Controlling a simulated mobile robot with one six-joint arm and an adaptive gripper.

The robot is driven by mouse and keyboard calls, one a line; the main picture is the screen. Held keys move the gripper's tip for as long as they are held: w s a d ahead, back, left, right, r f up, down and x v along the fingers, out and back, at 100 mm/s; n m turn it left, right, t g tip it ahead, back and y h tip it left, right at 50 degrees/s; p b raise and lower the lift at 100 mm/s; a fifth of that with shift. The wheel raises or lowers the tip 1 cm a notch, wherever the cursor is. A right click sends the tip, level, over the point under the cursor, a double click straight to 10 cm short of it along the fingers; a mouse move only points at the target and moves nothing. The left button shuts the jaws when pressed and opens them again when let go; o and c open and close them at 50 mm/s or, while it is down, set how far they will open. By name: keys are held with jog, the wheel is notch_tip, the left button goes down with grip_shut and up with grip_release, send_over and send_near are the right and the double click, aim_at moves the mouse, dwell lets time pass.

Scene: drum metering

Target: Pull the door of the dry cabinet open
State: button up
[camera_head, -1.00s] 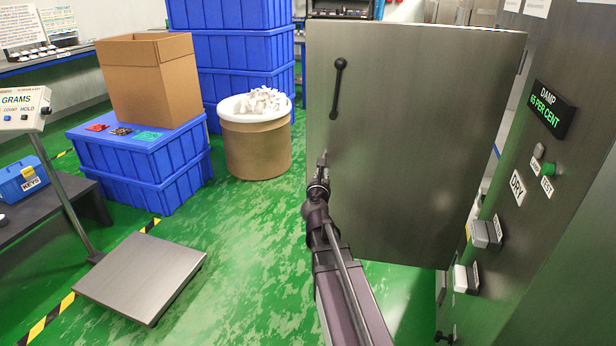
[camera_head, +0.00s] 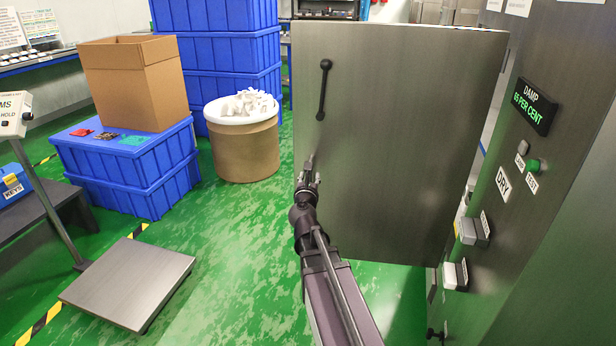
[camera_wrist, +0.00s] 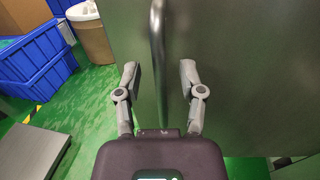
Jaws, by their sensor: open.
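The dry cabinet (camera_head: 545,215) stands on the right with its front panel in view. Its grey metal door (camera_head: 400,150) stands swung out from the cabinet, its broad face toward me. A dark bar handle (camera_head: 323,90) is upright near the door's free left edge. My gripper (camera_head: 309,165) is open and empty, near the door face and below the handle in the head view. In the wrist view, the handle (camera_wrist: 158,50) runs between the lines of the two open fingers (camera_wrist: 158,75); I cannot tell whether they touch it. The cabinet's inside is hidden behind the door.
A white-topped drum (camera_head: 243,150) stands left of the door, with blue crates (camera_head: 135,180) and a cardboard box (camera_head: 140,85) farther left. A floor scale (camera_head: 128,283) is at lower left. Green floor (camera_head: 215,255) between the scale and my arm is clear.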

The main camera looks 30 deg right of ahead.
jog(key=v, duration=0.6)
dwell(0.6)
jog(key=s+a+f+m+g+y, duration=0.1)
jog(key=s+a+f+m+g, duration=0.15)
jog(key=f+m+g, duration=0.55)
jog(key=s+a+f+m+g+y, duration=0.1)
jog(key=s+f+m, duration=0.3)
jog(key=m, duration=0.8)
jog(key=s+a+f+m+g+y, duration=0.3)
jog(key=s+a+m+y, duration=0.15)
jog(key=a, duration=0.25)
jog(key=s+a+f+m+g+y, duration=0.3)
jog(key=s+a+f+m, duration=0.15)
jog(key=a, duration=0.35)
notch_tip(320, 180, up, 28)
jog(key=p, duration=2.6)
jog(key=shift+d+f+m+p, duration=0.15)
jog(key=shift+m+p, duration=0.15)
jog(key=shift+p, duration=0.05)
